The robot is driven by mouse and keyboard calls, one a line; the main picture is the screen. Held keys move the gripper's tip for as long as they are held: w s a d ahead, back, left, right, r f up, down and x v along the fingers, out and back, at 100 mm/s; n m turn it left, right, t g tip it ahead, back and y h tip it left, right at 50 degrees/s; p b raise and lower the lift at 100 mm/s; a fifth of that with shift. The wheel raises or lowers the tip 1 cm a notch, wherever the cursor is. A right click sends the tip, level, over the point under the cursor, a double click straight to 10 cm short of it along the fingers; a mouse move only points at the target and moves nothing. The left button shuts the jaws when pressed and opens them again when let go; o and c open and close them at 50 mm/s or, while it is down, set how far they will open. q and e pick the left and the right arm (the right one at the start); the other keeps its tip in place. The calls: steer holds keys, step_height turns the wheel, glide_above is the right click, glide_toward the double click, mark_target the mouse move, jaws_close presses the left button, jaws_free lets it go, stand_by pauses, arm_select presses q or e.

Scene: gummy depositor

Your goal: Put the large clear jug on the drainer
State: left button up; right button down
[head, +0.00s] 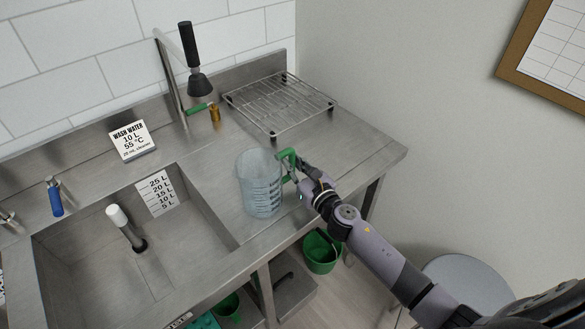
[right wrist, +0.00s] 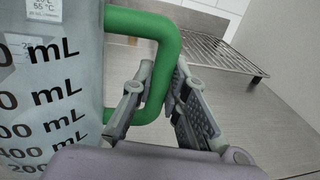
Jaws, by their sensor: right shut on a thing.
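The large clear jug (head: 260,184) has dark volume marks and a green handle (head: 287,160). It is upright at the steel counter, right of the sink; I cannot tell whether its base touches the counter. My right gripper (head: 296,174) is shut on the green handle, from the jug's right side. In the right wrist view the jug (right wrist: 50,90) fills the left side, and the fingers (right wrist: 160,100) close around the handle (right wrist: 150,22). The drainer (head: 280,103) is an empty wire rack at the back of the counter, behind the jug. My left gripper is not in view.
The sink (head: 95,260) with a white-topped standpipe (head: 118,215) lies to the left. A tap with a black spray head (head: 199,84) stands left of the drainer. Clear counter lies between jug and drainer. A green bucket (head: 320,252) is below, and a grey stool (head: 465,280) stands right.

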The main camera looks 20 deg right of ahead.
steer(key=shift+f, duration=0.2)
steer(key=shift+f, duration=0.2)
steer(key=c, duration=1.6)
jaws_free()
steer(key=shift+r, duration=0.1)
